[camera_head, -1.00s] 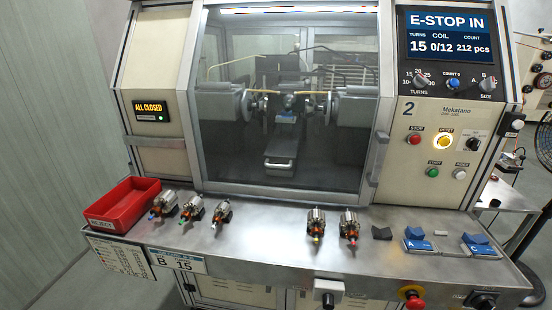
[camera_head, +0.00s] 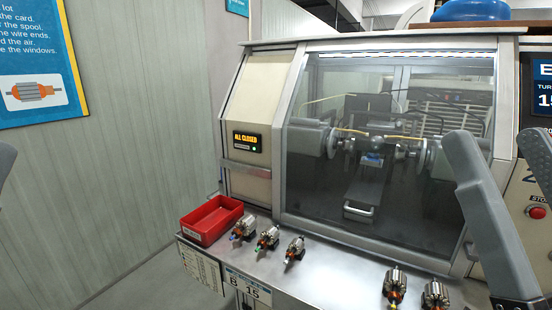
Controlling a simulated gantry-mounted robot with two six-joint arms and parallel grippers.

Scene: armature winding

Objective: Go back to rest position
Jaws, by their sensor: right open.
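My right gripper (camera_head: 498,142) is at the right edge, raised in front of the winding machine (camera_head: 247,95). Its two grey fingers stand apart with nothing between them, and the right finger is cut off by the frame. A grey sliver at the left edge may be part of my left gripper; its jaws cannot be made out. The machine's window (camera_head: 320,200) is down, and a small display (camera_head: 247,138) reads ALL CLOSED. An armature seems to sit between the chucks behind the glass, with a blue part near it.
A red tray (camera_head: 205,236) stands at the shelf's left end. Three armatures (camera_head: 267,237) lie beside it, and two more (camera_head: 395,285) lie further right. The steel shelf (camera_head: 335,262) is clear between these groups. A wall poster (camera_head: 40,70) hangs at the left.

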